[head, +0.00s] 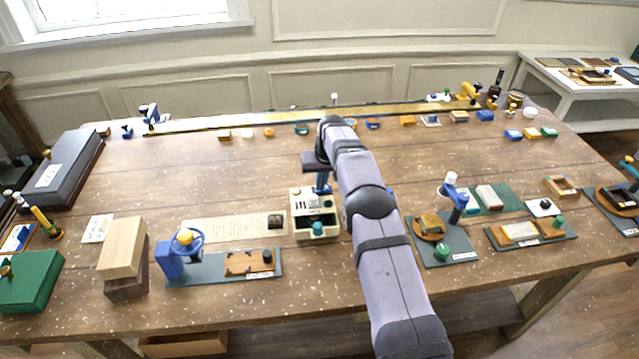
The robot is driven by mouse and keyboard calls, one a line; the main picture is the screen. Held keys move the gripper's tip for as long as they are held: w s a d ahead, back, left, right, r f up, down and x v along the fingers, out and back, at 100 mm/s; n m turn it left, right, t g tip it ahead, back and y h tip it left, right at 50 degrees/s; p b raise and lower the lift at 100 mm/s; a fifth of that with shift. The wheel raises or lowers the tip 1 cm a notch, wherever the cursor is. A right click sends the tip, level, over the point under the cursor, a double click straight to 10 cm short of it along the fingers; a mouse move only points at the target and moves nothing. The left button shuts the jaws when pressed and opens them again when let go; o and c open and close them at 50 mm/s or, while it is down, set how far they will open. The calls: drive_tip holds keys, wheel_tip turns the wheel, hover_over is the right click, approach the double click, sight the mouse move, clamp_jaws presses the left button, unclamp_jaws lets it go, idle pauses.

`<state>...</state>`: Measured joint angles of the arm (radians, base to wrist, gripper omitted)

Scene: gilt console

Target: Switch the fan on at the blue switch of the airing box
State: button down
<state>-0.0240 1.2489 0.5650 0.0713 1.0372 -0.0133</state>
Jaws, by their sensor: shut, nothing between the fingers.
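A cream box (301,232) with an open dark-green front compartment stands near the middle of the table, and it looks like the airing box. A green knob or cylinder (317,229) sits at its front. Small dark marks and fittings show on its top panel. My gripper (322,191) points down over the back part of this box, with its blue fingers shut and empty. I cannot tell whether the fingertips touch the box. I cannot make out the blue switch; the gripper may hide it.
Left of the box lie a cream sheet (225,228) and a grey board with a blue wheel device (188,240). Wooden blocks (122,247) stand farther left. Right of my arm is a grey-green board (458,247) with small fixtures. A long brass strip (250,121) runs along the back.

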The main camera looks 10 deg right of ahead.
drive_tip(key=r+p, duration=0.2)
drive_tip(key=r, duration=0.1)
drive_tip(key=r+p, duration=0.1)
drive_tip(key=shift+a+r, duration=0.2)
drive_tip(key=shift+a, duration=0.2)
drive_tip(key=shift+a+b, duration=0.15)
drive_tip(key=shift+b, duration=0.25)
wheel_tip(320, 180, up, 9)
drive_tip(key=s+a+b, duration=0.2)
drive_tip(key=s+b, duration=0.1)
drive_tip(key=b, duration=0.1)
drive_tip(key=shift+a+f, duration=0.15)
drive_tip(key=shift+a, duration=0.2)
drive_tip(key=s+d+f+g+b, duration=0.1)
drive_tip(key=s+f, duration=0.3)
drive_tip(key=s, duration=1)
drive_tip(key=s+d+f+g+b, duration=0.1)
drive_tip(key=s+f, duration=0.4)
drive_tip(key=s, duration=0.8)
drive_tip(key=s+d+f+g+b, duration=0.1)
drive_tip(key=s+d+f, duration=0.3)
drive_tip(key=s, duration=1)
drive_tip(key=shift+s+d+f+h+b, duration=0.35)
drive_tip(key=shift+d+h+b, duration=0.1)
drive_tip(key=shift+b, duration=0.45)
